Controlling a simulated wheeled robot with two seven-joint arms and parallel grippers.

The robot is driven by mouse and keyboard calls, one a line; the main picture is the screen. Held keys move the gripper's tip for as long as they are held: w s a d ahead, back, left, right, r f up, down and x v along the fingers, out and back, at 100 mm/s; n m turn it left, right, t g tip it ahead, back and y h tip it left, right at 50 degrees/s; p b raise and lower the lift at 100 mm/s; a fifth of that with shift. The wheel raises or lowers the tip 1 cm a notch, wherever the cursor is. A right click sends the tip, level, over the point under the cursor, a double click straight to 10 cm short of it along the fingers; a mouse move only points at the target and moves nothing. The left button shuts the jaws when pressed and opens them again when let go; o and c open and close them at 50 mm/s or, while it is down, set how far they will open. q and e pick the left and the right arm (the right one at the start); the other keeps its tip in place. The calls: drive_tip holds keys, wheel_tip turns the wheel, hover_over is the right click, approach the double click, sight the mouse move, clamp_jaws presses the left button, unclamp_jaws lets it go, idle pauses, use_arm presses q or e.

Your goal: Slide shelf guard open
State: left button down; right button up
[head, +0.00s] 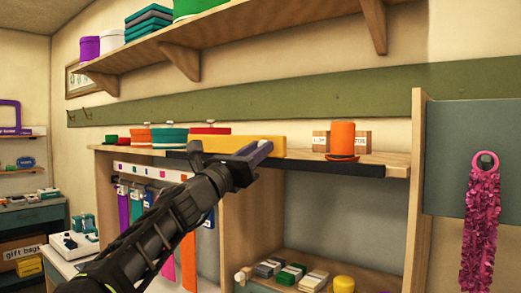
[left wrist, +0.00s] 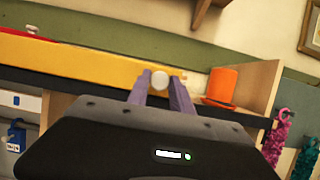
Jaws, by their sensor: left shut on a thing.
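The shelf guard, a long yellow panel (head: 275,145), stands along the front edge of the wooden shelf. It also shows in the left wrist view (left wrist: 70,55), running in from the left. My left gripper (head: 259,150) is at the guard's front near its right end. In the left wrist view its two purple-grey fingers (left wrist: 160,84) are closed around a round pale knob (left wrist: 160,79) at the guard's right end. In the head view my gripper and arm hide the knob and part of the guard. My right gripper is not in view.
An orange top hat (head: 343,140) stands on the shelf right of the guard, before a small brown box. Teal and orange round boxes (head: 170,138) stand left, behind the guard. A wooden side panel (head: 416,190) ends the shelf at right. A pink garland (head: 482,220) hangs beyond it.

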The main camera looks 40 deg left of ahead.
use_arm(q)
drive_tip(key=c, duration=1.2)
unclamp_jaws()
drive_tip(key=shift+o, duration=0.2)
drive_tip(key=b+v, duration=0.3)
drive_tip(key=v, duration=0.5)
drive_tip(key=shift+w, duration=0.1)
